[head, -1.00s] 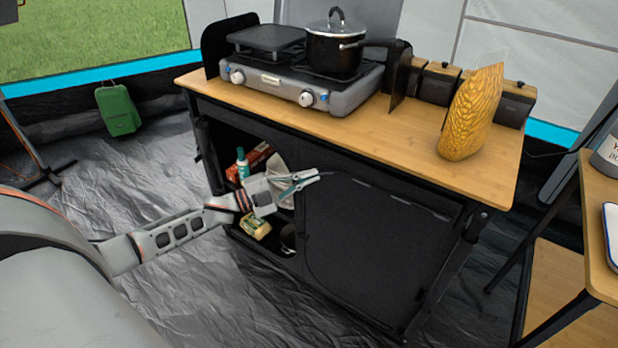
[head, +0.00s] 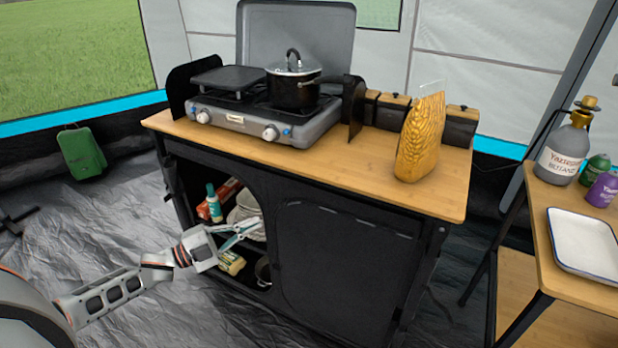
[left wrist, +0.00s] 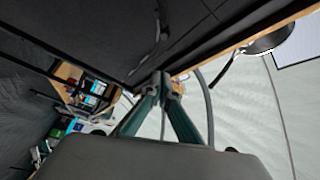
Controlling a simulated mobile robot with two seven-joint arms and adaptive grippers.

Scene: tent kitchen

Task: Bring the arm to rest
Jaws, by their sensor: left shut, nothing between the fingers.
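My left gripper (head: 247,227) is in front of the open left half of the black kitchen cabinet (head: 345,262). Its fingers look closed and hold nothing. The left arm (head: 120,285) reaches in from the lower left. My right gripper is not in view.
The cabinet shelves hold a teal bottle (head: 214,203), plates and a yellow packet (head: 231,262). A side table with a white tray (head: 585,243) is at right.

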